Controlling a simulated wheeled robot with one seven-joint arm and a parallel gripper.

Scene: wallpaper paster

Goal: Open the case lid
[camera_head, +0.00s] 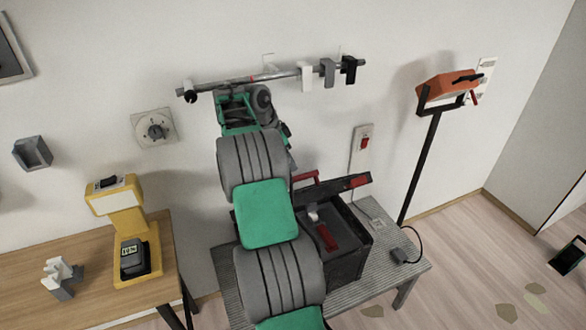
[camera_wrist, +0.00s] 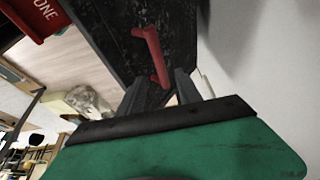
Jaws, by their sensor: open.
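The black case (camera_head: 345,262) stands on the grey ribbed table, and its inside shows from above. Its dark lid (camera_head: 343,188) is raised and tilted over the back of the opening. A red handle (camera_head: 305,179) shows at the lid's left, and a red-handled tool (camera_head: 326,236) lies inside the case. In the wrist view, the red handle (camera_wrist: 152,55) is on a scuffed black surface. My gripper (camera_wrist: 160,84) is open, with its dark fingers either side of the handle's near end; contact cannot be told. My arm hides the gripper and part of the case in the head view.
A rail (camera_head: 270,76) with hooks runs along the wall above my wrist. An orange lamp-like unit (camera_head: 446,88) stands on a pole at right. A wooden table (camera_head: 90,245) with a yellow machine (camera_head: 127,215) is left.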

